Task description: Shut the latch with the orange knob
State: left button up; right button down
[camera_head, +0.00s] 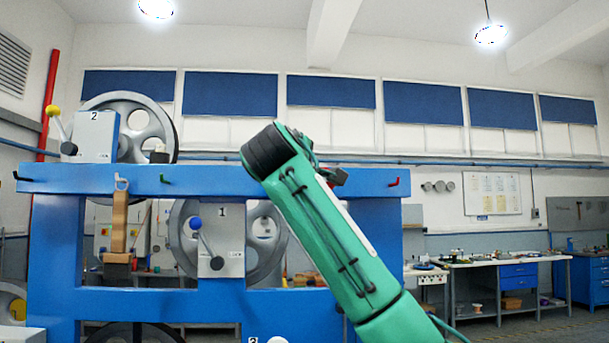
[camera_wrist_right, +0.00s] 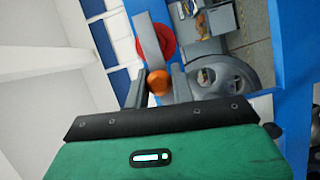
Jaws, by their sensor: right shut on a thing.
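The orange knob (camera_wrist_right: 158,82) shows in the right wrist view, between the two dark fingers of my right gripper (camera_wrist_right: 156,86). The gripper is shut on it. My left gripper is not in view.
The frame carries a yellow-knobbed lever (camera_head: 54,111) beside panel 2, a blue-knobbed lever (camera_head: 196,224) on panel 1, and large grey pulley wheels (camera_head: 150,127). A wooden-handled tool (camera_head: 119,222) hangs from a hook. Workbenches (camera_head: 500,270) stand at the right.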

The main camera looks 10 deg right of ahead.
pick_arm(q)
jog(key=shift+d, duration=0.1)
pick_arm(e)
jog(key=shift+f+m, duration=0.1)
jog(key=shift+m, duration=0.2)
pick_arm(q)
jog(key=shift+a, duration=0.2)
pick_arm(e)
jog(key=shift+f, duration=0.1)
jog(key=c, duration=1.2)
grip_release()
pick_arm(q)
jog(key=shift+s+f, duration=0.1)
pick_arm(e)
jog(key=shift+s, duration=0.1)
pick_arm(q)
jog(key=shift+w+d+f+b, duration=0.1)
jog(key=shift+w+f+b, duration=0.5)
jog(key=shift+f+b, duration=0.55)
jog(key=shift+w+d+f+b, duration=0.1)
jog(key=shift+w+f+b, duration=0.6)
jog(key=shift+b, duration=0.6)
pick_arm(e)
jog(key=v, duration=1.3)
jog(key=shift+s+r, duration=0.3)
jog(key=shift+s, duration=0.05)
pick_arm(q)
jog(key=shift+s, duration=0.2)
pick_arm(e)
jog(key=shift+w+a, duration=0.1)
